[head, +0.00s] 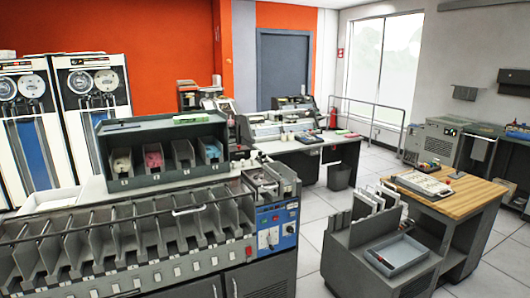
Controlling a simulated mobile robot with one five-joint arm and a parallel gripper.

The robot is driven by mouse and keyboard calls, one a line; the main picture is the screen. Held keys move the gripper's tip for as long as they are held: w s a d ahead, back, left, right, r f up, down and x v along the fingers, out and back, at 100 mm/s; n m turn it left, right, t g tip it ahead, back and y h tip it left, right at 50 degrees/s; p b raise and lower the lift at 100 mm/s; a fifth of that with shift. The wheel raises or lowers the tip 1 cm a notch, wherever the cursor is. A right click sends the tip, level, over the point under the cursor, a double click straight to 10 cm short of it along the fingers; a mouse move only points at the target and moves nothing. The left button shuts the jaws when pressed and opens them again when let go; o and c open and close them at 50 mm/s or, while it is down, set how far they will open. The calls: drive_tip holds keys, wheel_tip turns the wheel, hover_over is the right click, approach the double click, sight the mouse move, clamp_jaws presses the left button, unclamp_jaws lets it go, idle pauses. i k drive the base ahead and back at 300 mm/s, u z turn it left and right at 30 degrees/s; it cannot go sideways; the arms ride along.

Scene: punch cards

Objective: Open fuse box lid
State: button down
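No fuse box can be made out for certain. A dark grey box (515,82) is fixed to the white wall at the far right, cut by the picture's edge. A smaller grey fixture (466,92) is on the same wall to its left. I cannot tell whether either one is the fuse box, nor whether a lid is open or shut. My gripper is not in view.
A long card sorter (120,245) fills the left front. A wooden-topped table (465,195) and a grey cart with a tray (396,252) stand at right. A desk (310,146) and bin (339,176) are behind. Pale tiled floor (312,215) lies between them.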

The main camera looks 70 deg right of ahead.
sight(237, 151)
drive_tip(key=k, duration=0.4)
drive_tip(key=z, duration=2.1)
drive_tip(key=i, duration=1)
drive_tip(key=k, duration=0.5)
drive_tip(key=u, duration=0.45)
drive_tip(key=i, duration=1)
drive_tip(key=z, duration=0.55)
